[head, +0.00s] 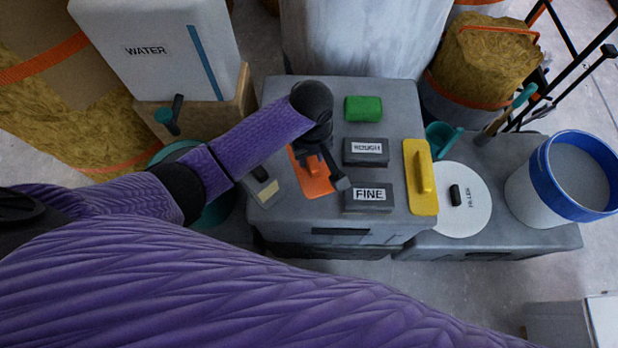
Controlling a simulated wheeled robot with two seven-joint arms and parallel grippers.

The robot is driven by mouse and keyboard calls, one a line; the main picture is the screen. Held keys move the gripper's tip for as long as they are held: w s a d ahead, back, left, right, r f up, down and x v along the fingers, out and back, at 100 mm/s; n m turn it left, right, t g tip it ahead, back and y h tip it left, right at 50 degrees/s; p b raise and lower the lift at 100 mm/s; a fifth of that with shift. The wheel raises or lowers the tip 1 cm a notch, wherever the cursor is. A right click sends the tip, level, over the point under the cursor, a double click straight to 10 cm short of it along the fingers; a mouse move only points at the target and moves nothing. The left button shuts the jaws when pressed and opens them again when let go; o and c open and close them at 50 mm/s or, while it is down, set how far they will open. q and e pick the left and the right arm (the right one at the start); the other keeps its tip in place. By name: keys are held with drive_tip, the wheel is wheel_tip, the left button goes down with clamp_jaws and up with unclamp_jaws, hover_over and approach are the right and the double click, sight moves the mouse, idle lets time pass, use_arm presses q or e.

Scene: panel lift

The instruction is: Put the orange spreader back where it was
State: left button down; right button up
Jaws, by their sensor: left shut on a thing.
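The orange spreader (312,182) is at the left part of the grey box top (290,215), left of the ROUGH and FINE blocks. My left gripper (326,170) is over it, shut on it, and hides part of it. I cannot tell whether the spreader touches the box top or is held just above it. My right gripper is not in view.
The ROUGH block (365,159), FINE block (368,208), green roll (363,108) and yellow float (420,180) share the box top. A scraper (262,187) lies at its left edge. A FILLER lid (455,212) and blue-rimmed bucket (530,195) stand right.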

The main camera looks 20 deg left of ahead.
sight(309, 177)
use_arm(q)
wheel_tip(309, 177, down, 3)
drive_tip(key=shift+s+a+r+b, duration=0.1)
drive_tip(key=shift+r+b, duration=0.05)
drive_tip(key=shift+b, duration=0.85)
wheel_tip(309, 177, down, 8)
drive_tip(key=b, duration=0.5)
drive_tip(key=shift+r, duration=0.4)
drive_tip(key=shift+f, duration=0.15)
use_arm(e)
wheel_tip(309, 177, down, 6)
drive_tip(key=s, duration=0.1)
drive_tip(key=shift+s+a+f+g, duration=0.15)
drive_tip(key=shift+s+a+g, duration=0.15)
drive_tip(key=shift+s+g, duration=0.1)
use_arm(q)
drive_tip(key=shift+c, duration=2)
unclamp_jaws()
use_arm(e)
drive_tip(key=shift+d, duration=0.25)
